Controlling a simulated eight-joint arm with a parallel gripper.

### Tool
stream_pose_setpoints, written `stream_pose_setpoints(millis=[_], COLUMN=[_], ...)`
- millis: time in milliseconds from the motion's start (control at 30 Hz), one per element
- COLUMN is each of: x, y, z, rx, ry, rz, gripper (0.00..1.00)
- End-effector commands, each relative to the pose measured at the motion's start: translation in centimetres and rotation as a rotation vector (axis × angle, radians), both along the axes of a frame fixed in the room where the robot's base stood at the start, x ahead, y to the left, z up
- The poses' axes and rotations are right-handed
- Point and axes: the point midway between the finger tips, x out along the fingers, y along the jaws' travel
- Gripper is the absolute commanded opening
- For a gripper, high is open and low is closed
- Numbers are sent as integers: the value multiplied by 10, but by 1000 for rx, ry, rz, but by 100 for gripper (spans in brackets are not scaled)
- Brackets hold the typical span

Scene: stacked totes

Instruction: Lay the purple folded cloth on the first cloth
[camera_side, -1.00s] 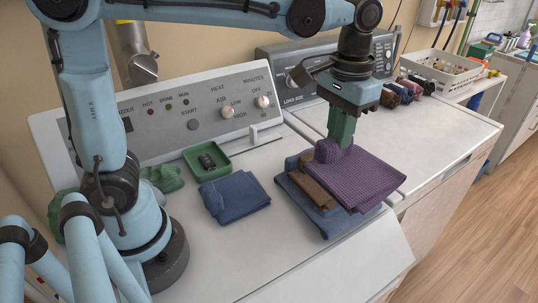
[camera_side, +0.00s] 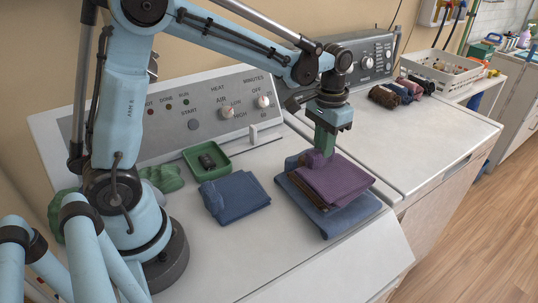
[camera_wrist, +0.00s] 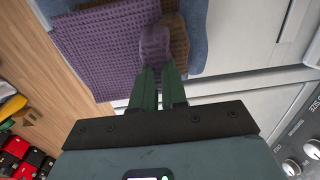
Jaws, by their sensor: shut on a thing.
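The purple folded cloth (camera_side: 338,182) lies over a brown cloth (camera_side: 303,192), which is mostly hidden beneath it. A larger blue cloth (camera_side: 350,217) lies under both, its edges showing around them. My gripper (camera_side: 325,152) points down and is shut on a bunched edge of the purple cloth. In the wrist view the fingers (camera_wrist: 156,72) pinch the purple cloth (camera_wrist: 95,50), with the brown cloth (camera_wrist: 178,38) and blue cloth (camera_wrist: 197,38) beside it. Whether the purple cloth fully rests on the brown one is unclear.
Another folded blue cloth (camera_side: 240,197) and a green tray (camera_side: 207,158) with a dark item sit to the left on the white machine top. Control panels (camera_side: 190,112) stand behind. Several rolled dark cloths (camera_side: 390,96) and a white basket (camera_side: 442,70) are at back right.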

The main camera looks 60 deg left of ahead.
Motion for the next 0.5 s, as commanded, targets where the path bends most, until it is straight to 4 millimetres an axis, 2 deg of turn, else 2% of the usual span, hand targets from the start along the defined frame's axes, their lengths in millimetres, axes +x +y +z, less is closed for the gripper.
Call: stream_pose_setpoints(millis=[367,400,500], x=[0,0,0], y=[0,0,0], z=[-4,-4,-3], rx=[0,0,0], ry=[0,0,0], rz=[0,0,0], gripper=[0,17,32])
